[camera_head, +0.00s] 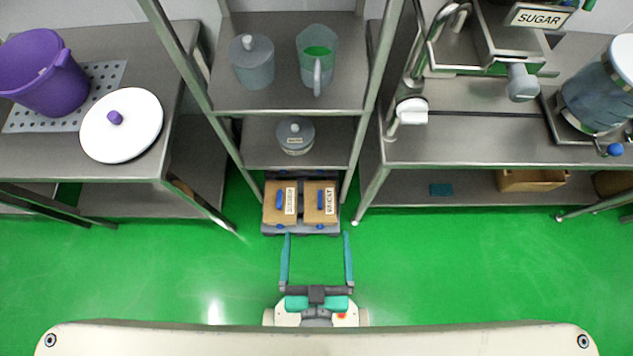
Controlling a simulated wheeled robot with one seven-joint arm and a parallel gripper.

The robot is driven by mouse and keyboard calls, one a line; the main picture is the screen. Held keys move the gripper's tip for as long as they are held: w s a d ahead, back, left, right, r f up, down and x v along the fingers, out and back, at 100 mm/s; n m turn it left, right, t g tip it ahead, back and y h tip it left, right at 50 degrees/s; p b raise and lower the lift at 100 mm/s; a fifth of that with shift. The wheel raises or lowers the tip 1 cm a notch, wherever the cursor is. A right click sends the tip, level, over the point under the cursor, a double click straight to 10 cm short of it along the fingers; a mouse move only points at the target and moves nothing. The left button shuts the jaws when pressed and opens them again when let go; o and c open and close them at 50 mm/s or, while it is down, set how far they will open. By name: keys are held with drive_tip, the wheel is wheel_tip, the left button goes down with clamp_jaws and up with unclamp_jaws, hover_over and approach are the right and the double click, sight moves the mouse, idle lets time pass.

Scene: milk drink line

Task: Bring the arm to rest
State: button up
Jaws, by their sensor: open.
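My gripper (317,240) shows in the head view at the lower middle, above the green floor. Its two long teal fingers are spread wide apart and nothing is held between them. The fingertips point away from my body toward a low grey base (338,229) with two cardboard boxes on it. In the picture the tips lie just below the near edge of that base; I cannot tell the height gap. The rest of my arm is mostly hidden behind the pale edge of my body.
A steel rack (225,98) ahead holds a grey lidded canister (252,62), a jug (317,58) and a lidded pot (296,137). A left table (60,155) bears a purple bucket (45,80) and white lid (120,125). A steel counter (470,148) stands right. Floor (460,270) is clear.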

drive_tip(key=shift+v, duration=1.25)
drive_tip(key=shift+s, duration=0.1)
